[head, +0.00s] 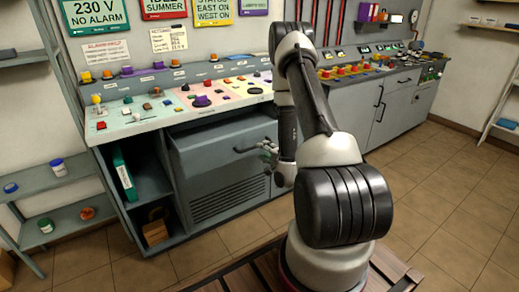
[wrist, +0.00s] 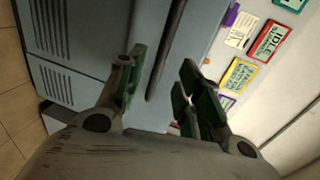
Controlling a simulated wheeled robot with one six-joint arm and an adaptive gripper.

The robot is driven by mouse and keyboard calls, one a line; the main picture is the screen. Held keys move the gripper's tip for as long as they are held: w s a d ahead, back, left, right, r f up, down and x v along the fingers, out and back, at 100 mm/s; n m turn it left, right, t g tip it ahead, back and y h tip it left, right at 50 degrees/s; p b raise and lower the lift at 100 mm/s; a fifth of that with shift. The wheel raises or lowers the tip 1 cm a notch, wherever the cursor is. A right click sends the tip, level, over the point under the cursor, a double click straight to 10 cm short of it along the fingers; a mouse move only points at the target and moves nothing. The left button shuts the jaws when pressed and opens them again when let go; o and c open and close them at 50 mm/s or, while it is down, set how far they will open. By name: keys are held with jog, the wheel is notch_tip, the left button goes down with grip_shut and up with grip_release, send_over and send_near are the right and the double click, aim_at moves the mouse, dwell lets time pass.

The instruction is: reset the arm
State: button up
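My arm (head: 316,110) reaches up from its base, bends at the top and comes down in front of the control desk. My gripper (head: 268,150) is beside the right end of a dark bar handle (head: 246,149) on the grey vented cabinet front (head: 215,175). In the wrist view my gripper (wrist: 160,88) has its two fingers apart with nothing clamped between them. The dark handle (wrist: 167,50) shows beyond the gap between the fingers. I cannot tell whether a finger touches it.
The control desk (head: 140,118) with knobs and buttons runs along the wall. An open compartment with a green binder (head: 124,177) is left of the vented front. Shelves (head: 65,183) with jars stand at the far left. Tiled floor (head: 440,190) is clear at the right.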

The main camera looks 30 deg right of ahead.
jog(key=shift+s+r, duration=0.15)
jog(key=shift+s, duration=0.3)
